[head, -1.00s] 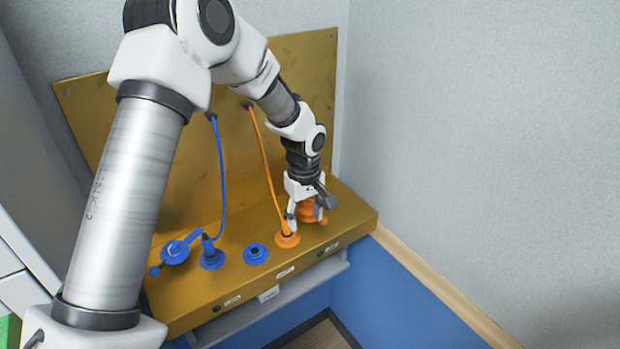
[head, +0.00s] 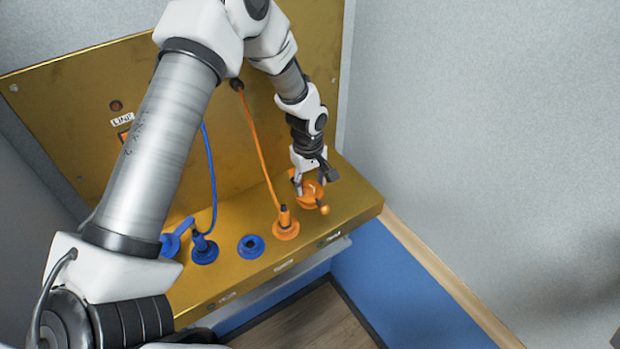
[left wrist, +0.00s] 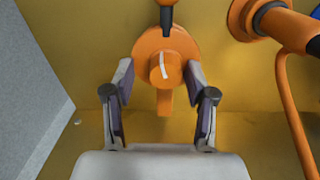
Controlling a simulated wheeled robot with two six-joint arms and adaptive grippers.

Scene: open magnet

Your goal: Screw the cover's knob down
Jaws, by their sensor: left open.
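The orange cover (head: 314,201) lies on the right end of the brass ledge, with a ball-ended handle toward the front. In the left wrist view, its round plate (left wrist: 150,43) carries a raised round knob (left wrist: 158,72) with a white stripe. My left gripper (head: 311,184) is at the cover, pointing down. In the left wrist view, the open fingers (left wrist: 160,75) stand on either side of the knob, with gaps between them and it. In the head view, the gripper partly hides the knob. My right gripper is not in view.
Left of the cover, an orange plug stands in an orange socket (head: 286,230), with its cable (head: 257,139) rising to the back panel. A blue ring socket (head: 251,247) and a blue plug (head: 204,248) are farther left. A grey wall (head: 480,120) stands to the right.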

